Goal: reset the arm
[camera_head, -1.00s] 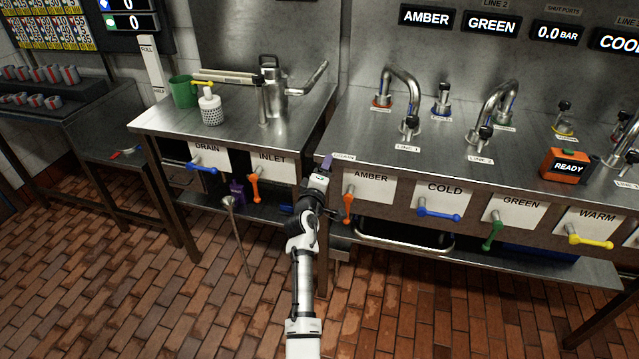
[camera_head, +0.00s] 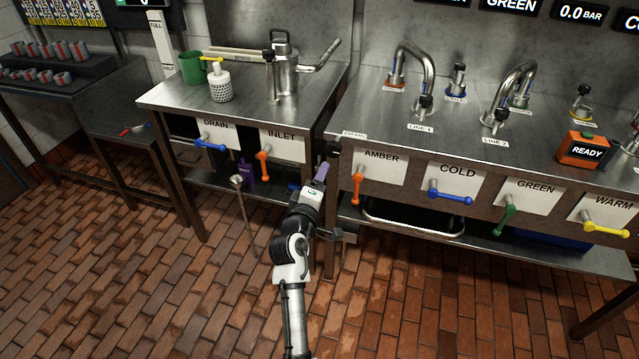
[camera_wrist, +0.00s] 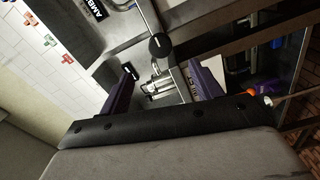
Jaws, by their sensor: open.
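My gripper (camera_head: 321,174) is at the end of my raised white and black arm, in front of the gap between the two steel benches. Its purple fingers are apart in the wrist view (camera_wrist: 163,82), with nothing held between them. A black round knob (camera_head: 335,149) beside the small DRAIN label on the right bench is just above my gripper in the head view, apart from the fingertips. A black knob on a metal rod also shows in the wrist view (camera_wrist: 160,46), beyond the fingers.
The orange INLET lever (camera_head: 264,165) is left of my gripper and the orange AMBER lever (camera_head: 357,188) is right of it. A steel rail (camera_head: 413,222) runs below the right bench. A thin stand (camera_head: 239,182) is at left. Brick floor in front is clear.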

